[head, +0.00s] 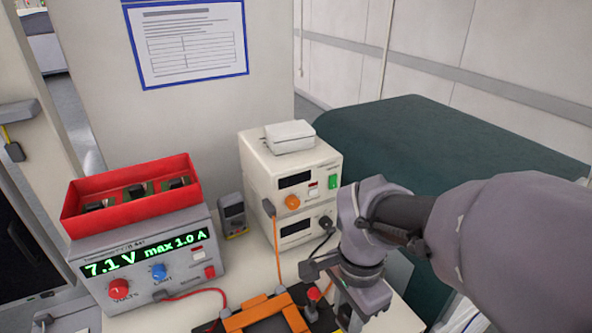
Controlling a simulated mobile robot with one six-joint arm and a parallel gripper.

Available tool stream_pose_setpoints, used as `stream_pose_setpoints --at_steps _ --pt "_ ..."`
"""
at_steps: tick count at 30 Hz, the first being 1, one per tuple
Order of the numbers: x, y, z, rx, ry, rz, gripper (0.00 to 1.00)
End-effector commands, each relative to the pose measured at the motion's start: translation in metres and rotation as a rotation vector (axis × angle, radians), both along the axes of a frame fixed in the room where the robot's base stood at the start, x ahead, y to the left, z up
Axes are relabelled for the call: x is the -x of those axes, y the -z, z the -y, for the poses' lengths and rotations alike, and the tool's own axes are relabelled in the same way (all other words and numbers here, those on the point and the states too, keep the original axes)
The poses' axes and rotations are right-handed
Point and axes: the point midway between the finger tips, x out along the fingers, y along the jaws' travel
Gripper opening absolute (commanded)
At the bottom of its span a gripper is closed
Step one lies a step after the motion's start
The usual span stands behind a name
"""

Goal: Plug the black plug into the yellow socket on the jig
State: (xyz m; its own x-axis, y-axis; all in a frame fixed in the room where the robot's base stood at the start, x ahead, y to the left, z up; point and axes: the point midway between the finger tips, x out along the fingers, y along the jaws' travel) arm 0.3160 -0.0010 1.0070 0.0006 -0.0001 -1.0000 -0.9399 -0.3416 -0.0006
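The jig (262,322) is at the bottom edge, with orange bars over a dark plate; the frame cuts off its front. A red knob (313,293) stands at its right side. I cannot make out the yellow socket. A black connector (326,222) sits at the front of the lower cream unit, and its black cable runs down toward my gripper. I cannot tell whether this is the task's plug or the cable's other end. My gripper (350,302) points down just right of the jig. My wrist hides its fingers and anything between them.
Two stacked cream units (262,172) stand behind the jig, with an orange cable (277,250) hanging to it. A grey power supply (150,262) reading 7.1 V carries a red bin (130,212). A small meter (232,214) stands between. A dark green block (430,140) is behind my arm.

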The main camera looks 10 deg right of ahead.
Motion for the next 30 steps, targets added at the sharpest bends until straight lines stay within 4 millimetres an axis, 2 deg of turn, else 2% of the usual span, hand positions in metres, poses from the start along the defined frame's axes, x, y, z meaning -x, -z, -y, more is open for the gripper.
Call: stream_pose_setpoints --at_steps 3,13,30 --pt "0.000 0.016 0.000 0.000 0.000 0.000 0.00" --pt "0.000 0.046 0.000 0.000 0.000 -0.001 0.00" --pt "0.000 0.047 0.000 0.000 0.000 0.000 0.00"
